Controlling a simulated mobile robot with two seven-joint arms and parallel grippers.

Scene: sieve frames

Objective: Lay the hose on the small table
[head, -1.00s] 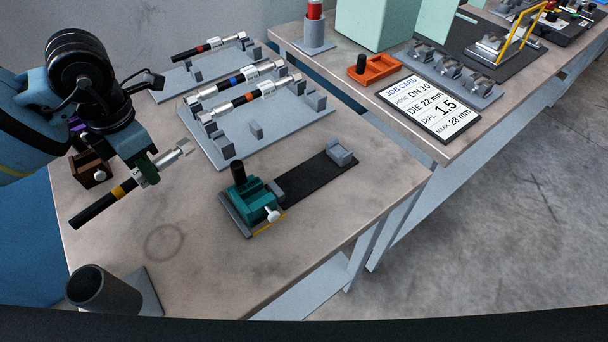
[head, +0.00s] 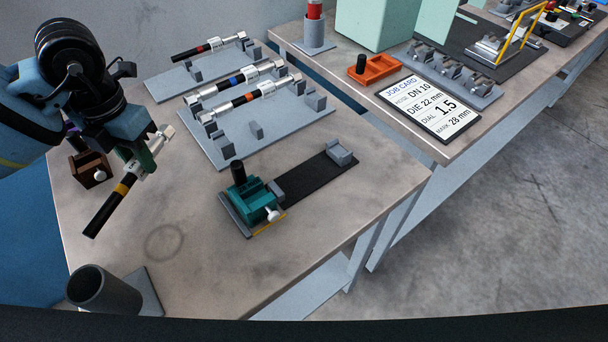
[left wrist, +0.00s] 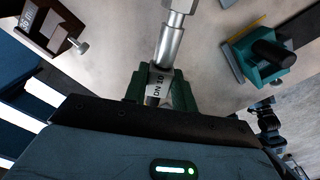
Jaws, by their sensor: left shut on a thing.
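My left gripper (head: 138,160) is shut on a hose (head: 111,206), a black piece with a yellow band and a silver fitting. It holds the hose tilted above the left part of the small table (head: 190,215). In the left wrist view the hose's silver fitting (left wrist: 170,45) and a "DN 10" label stand between the green finger pads (left wrist: 152,88). The black end points down toward the front left in the head view. My right gripper is not in view.
A grey rack (head: 240,140) with hoses stands behind. A teal clamp fixture (head: 250,200) is at the centre, a brown block (head: 88,170) at the left, a grey cup (head: 100,288) at the front. Bare tabletop lies between them. A job card (head: 430,108) lies on the farther table.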

